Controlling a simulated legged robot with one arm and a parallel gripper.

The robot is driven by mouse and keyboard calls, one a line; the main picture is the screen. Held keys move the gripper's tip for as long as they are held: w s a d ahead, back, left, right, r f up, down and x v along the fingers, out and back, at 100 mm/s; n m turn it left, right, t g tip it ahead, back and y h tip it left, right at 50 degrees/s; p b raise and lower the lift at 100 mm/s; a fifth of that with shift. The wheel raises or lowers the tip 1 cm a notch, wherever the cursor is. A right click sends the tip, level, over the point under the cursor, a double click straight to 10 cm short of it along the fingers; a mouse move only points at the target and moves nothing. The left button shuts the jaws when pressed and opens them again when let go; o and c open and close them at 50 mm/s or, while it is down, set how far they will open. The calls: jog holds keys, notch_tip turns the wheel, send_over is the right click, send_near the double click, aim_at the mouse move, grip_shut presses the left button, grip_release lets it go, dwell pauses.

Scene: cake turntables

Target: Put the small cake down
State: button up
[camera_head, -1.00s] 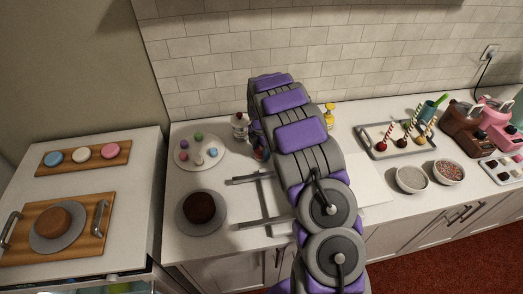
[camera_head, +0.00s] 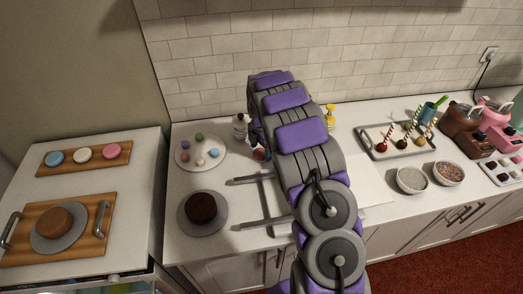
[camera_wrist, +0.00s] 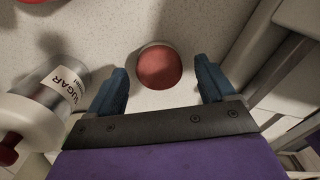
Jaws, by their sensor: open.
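My gripper (camera_wrist: 155,76) is open, with its two blue fingers apart on either side of a small round cake (camera_wrist: 159,67) with a reddish top. Gaps show between it and both fingers. It stands upright on the pale counter, and a bit of it shows beside my arm in the head view (camera_head: 259,154). My arm hides most of the gripper there. A dark chocolate cake (camera_head: 201,207) sits on a grey turntable (camera_head: 184,221) at the counter's left. A lighter brown cake (camera_head: 53,222) sits on another grey round stand (camera_head: 78,240) at far left.
A sugar shaker (camera_wrist: 50,95) stands close left of my gripper. A round plate of coloured balls (camera_head: 183,144) is at the back left. A tray of cake pops (camera_head: 381,154) and two bowls (camera_head: 411,180) are to the right. The tiled wall is behind.

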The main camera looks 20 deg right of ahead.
aim_at(262, 152)
notch_tip(262, 152, up, 10)
jog(key=p, duration=0.2)
jog(key=s+a+r+m, duration=0.3)
jog(key=s+r+m, duration=0.3)
jog(key=s+r, duration=0.35)
jog(key=s+a+r+m, duration=0.1)
jog(key=s+a+m, duration=0.2)
jog(key=s, duration=0.9)
jog(key=s+a+r+m+g, duration=0.1)
jog(key=s+a+m, duration=0.2)
jog(key=s+m, duration=0.4)
jog(key=s+a+r+m, duration=0.1)
jog(key=s+a+m, duration=0.2)
jog(key=s, duration=1.4)
jog(key=shift+s+a+m+g, duration=0.2)
jog(key=shift+a+m+g, duration=0.15)
jog(key=shift+m, duration=0.75)
jog(key=shift+o, duration=0.6)
